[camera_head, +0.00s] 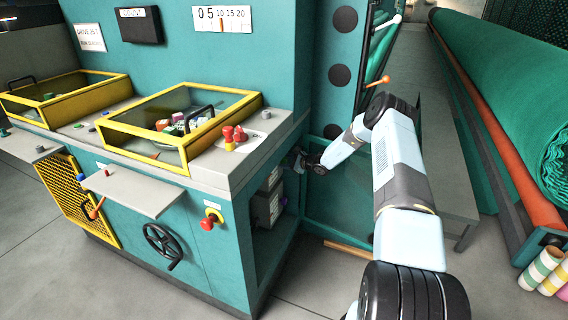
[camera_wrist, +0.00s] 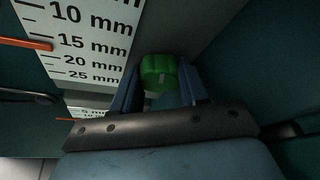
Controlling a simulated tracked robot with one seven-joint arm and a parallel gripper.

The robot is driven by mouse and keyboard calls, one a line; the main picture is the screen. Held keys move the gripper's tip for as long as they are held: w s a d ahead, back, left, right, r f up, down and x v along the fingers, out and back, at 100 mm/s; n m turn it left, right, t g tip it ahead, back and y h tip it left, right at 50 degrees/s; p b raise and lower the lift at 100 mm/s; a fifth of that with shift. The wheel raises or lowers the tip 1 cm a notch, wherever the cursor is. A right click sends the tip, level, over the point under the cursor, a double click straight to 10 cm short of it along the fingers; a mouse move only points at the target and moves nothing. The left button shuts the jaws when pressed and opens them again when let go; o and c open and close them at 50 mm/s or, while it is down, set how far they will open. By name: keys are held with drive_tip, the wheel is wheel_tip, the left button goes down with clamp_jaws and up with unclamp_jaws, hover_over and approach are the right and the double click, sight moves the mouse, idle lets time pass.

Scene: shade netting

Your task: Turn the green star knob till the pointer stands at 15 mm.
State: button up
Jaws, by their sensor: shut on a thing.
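The green star knob (camera_wrist: 160,72) is between the two blue fingers of my gripper (camera_wrist: 160,88) in the wrist view. My gripper is shut on it, and the fingers hide part of its sides. A white scale (camera_wrist: 95,30) with mm marks stands to the left of the knob. Its orange pointer (camera_wrist: 25,43) comes in from the left, close to the 15 mm mark; exact alignment is hard to tell. In the head view my gripper (camera_head: 300,160) reaches into the open side of the teal machine, and the knob cannot be made out there.
A second scale (camera_wrist: 90,108) with an orange pointer is partly visible lower in the wrist view. In the head view, a grey bench (camera_head: 435,130) and green netting roll (camera_head: 510,75) lie right of my arm.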

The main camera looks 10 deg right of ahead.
drive_tip(key=shift+d+f, duration=0.2)
drive_tip(key=shift+d, duration=0.05)
drive_tip(key=o, duration=0.8)
drive_tip(key=shift+o, duration=1.3)
drive_tip(key=shift+a+r, duration=0.1)
drive_tip(key=shift+w+a+r, duration=0.1)
drive_tip(key=shift+r, duration=0.05)
drive_tip(key=v, duration=1.3)
drive_tip(key=shift+s+d, duration=0.3)
drive_tip(key=shift+s, duration=0.05)
drive_tip(key=shift+c, duration=0.3)
